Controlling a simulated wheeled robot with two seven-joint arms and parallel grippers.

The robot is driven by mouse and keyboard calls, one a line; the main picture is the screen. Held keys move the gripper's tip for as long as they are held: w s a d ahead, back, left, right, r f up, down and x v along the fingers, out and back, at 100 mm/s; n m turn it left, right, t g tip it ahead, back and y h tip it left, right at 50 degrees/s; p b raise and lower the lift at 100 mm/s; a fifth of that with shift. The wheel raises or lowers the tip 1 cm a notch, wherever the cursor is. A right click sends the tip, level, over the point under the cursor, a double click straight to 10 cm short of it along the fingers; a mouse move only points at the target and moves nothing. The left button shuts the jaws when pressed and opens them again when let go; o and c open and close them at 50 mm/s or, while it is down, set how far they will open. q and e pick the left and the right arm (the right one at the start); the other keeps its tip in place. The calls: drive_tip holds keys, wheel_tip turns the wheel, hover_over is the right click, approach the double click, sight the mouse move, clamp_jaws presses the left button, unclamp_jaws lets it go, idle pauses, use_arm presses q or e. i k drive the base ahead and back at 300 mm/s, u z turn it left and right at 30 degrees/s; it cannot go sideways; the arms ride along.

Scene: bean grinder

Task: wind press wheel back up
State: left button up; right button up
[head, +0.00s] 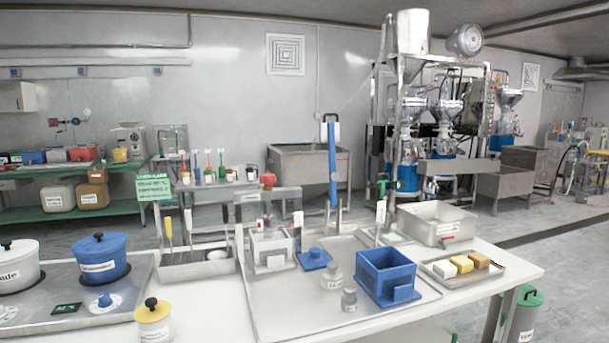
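No gripper of mine shows in the head view. I cannot make out a press wheel with certainty. A small metal frame (270,197) stands over a white box mould (271,251) on the steel tray at the middle of the table. A small red piece (268,179) shows at the top of this frame; I cannot tell whether it belongs to it or lies behind. A blue box mould (385,278) stands to the right, with a blue flanged lid or follower (314,259) lying between the two moulds.
Two small weights (333,277) stand on the steel tray (285,315). A small tray of coloured blocks (463,265) and a steel basin (436,223) are at the right. A blue pot (100,259) and a yellow-lidded jar (154,322) are at the left. The tray's front left is clear.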

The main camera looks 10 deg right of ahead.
sight(268, 178)
drive_tip(key=u, duration=0.15)
drive_tip(key=i, duration=1)
drive_tip(key=u, duration=0.7)
